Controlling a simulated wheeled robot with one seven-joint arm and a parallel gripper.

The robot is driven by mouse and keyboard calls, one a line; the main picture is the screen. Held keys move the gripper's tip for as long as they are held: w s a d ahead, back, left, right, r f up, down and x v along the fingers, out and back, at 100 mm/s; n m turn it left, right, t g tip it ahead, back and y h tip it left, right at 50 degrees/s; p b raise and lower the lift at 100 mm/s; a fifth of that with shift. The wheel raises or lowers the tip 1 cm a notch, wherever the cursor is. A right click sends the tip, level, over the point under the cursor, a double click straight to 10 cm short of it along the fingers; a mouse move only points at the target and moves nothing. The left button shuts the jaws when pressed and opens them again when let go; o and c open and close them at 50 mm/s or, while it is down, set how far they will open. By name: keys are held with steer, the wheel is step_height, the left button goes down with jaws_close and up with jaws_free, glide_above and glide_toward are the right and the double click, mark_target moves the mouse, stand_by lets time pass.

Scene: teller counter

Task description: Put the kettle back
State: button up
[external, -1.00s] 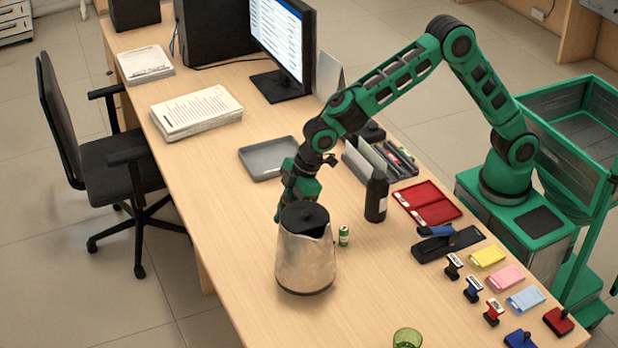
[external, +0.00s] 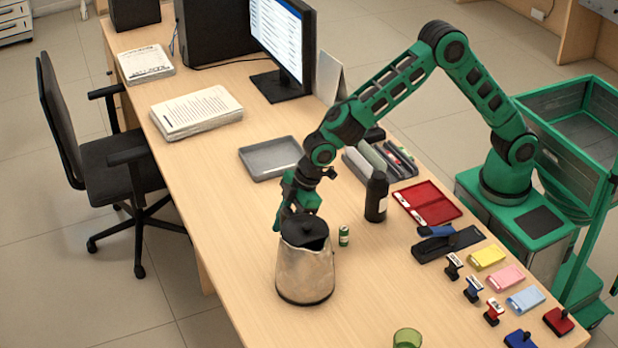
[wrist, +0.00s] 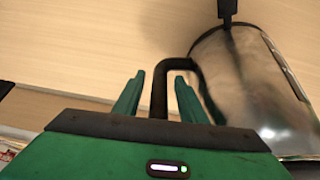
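The kettle (external: 305,272), a worn silver jug with a black lid (external: 304,231), is upright over the near left part of the counter. In the wrist view its metal body (wrist: 245,85) fills the right side. Its black handle (wrist: 159,92) runs down between my two green fingers. My gripper (wrist: 160,92) is open around the handle, with a narrow gap visible on each side. In the external view my gripper (external: 298,205) is just behind the kettle, and the kettle hides the fingertips.
A green glass (external: 407,339) is at the near edge. A grey tray (external: 271,158) lies behind. The counter left of the kettle is clear.

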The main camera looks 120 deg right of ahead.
steer(key=v, duration=1.2)
steer(key=s+d+r+m+g, duration=0.1)
steer(key=s+d+r, duration=0.1)
steer(key=s, duration=0.4)
steer(key=s+d+r+m, duration=0.1)
steer(key=s+d+r, duration=0.1)
steer(key=s, duration=0.5)
steer(key=s+f+m+g, duration=0.1)
steer(key=s+m, duration=0.1)
steer(key=s, duration=1.7)
steer(key=s+f+m+g, duration=0.1)
steer(key=s+m+g, duration=0.1)
steer(key=s, duration=1.8)
steer(key=shift+f+m+g+y, duration=0.3)
steer(key=shift+f+m, duration=0.05)
steer(key=shift+m, duration=0.05)
steer(key=shift+w, duration=0.1)
